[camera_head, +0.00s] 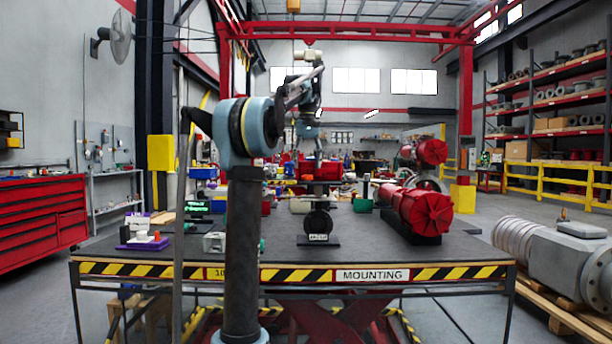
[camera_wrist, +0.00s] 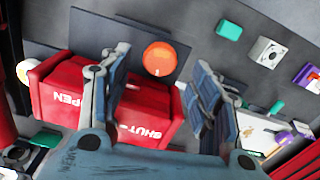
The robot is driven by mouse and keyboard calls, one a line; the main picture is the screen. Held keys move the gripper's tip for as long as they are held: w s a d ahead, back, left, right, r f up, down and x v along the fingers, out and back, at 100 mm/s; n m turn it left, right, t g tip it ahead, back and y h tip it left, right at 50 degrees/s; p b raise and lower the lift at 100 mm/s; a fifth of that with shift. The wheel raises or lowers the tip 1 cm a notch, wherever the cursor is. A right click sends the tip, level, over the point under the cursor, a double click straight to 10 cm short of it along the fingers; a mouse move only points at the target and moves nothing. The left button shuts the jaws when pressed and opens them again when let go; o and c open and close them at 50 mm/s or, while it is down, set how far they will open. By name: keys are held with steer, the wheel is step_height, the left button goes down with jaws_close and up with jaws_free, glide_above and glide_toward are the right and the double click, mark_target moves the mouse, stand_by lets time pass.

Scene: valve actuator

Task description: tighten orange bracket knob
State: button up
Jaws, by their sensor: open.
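The round orange knob (camera_wrist: 158,58) shows in the wrist view on a dark plate, beside a red box (camera_wrist: 60,92) marked OPEN and SHUT. My gripper (camera_wrist: 160,62) is open, with one blue-grey finger on each side of the knob's line in the picture. Nothing is between the fingers, and their height above the knob cannot be told. In the head view my gripper (camera_head: 318,146) hangs over the red box (camera_head: 325,167) at the table's middle. The knob's bracket is mostly hidden there.
The dark worktable (camera_head: 290,258) has a striped front edge. A large red cylinder actuator (camera_head: 415,207) lies at right. A black round stand (camera_head: 319,224) is at front centre. A purple-based fixture (camera_head: 143,243) is at left. Small parts (camera_wrist: 265,52) lie right in the wrist view.

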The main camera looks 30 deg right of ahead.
mark_target(307, 172)
steer(key=shift+f, duration=2)
steer(key=c, duration=1.1)
